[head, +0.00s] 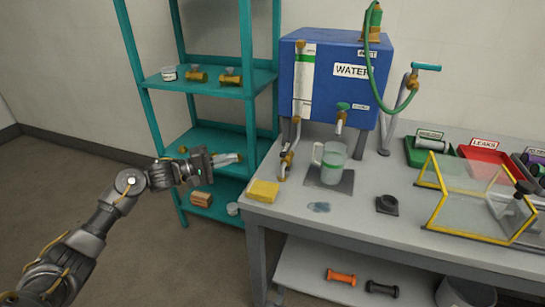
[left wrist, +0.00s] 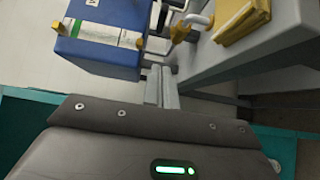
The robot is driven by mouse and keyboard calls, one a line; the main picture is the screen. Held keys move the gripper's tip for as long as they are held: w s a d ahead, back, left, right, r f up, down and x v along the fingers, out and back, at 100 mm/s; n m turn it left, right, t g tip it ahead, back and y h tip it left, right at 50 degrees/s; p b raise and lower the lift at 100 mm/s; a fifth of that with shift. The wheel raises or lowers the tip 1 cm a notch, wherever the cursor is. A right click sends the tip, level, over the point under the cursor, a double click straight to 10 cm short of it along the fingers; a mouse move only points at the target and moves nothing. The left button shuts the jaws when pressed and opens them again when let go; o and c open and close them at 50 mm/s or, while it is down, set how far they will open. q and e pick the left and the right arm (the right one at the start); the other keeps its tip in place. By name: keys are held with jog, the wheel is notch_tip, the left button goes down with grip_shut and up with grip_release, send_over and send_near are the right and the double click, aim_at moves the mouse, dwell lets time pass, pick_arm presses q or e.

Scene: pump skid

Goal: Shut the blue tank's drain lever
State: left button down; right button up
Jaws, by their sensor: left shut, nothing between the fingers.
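The blue tank (head: 330,85), labelled WATER, stands on legs at the back left of the grey bench. A brass tap with a green handle (head: 343,106) sits low on its front, beside a small label too small to read surely. Below the tap stands a clear jug (head: 331,162). Another brass valve (head: 287,160) is on a pipe at the tank's left. My left gripper (head: 238,158) is shut and empty, left of the bench in front of the teal shelf, apart from the tank. The left wrist view shows its closed fingers (left wrist: 161,88) and the tank (left wrist: 105,35) at upper left.
A yellow cloth (head: 263,191) lies on the bench's left front corner. The teal shelf (head: 205,90) holds brass fittings close behind my left gripper. A teal-handled valve (head: 426,67) with a green hose is right of the tank. A yellow-framed clear guard (head: 475,200) stands at right.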

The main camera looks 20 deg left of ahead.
aim_at(286, 151)
pick_arm(q)
jog(key=x, duration=0.9)
jog(key=shift+w+d+r+p, duration=0.1)
jog(key=shift+d+r+p, duration=0.1)
jog(key=shift+p, duration=0.2)
jog(key=d, duration=0.3)
jog(key=shift+w+d+p, duration=0.1)
jog(key=shift+p, duration=0.25)
jog(key=shift+d, duration=0.45)
jog(key=shift+d+f, duration=0.1)
jog(key=shift+f, duration=0.05)
pick_arm(e)
jog(key=shift+a+r, duration=0.35)
jog(key=shift+a, duration=0.2)
jog(key=shift+a+r, duration=0.35)
jog(key=shift+a, duration=0.2)
jog(key=shift+w, duration=0.1)
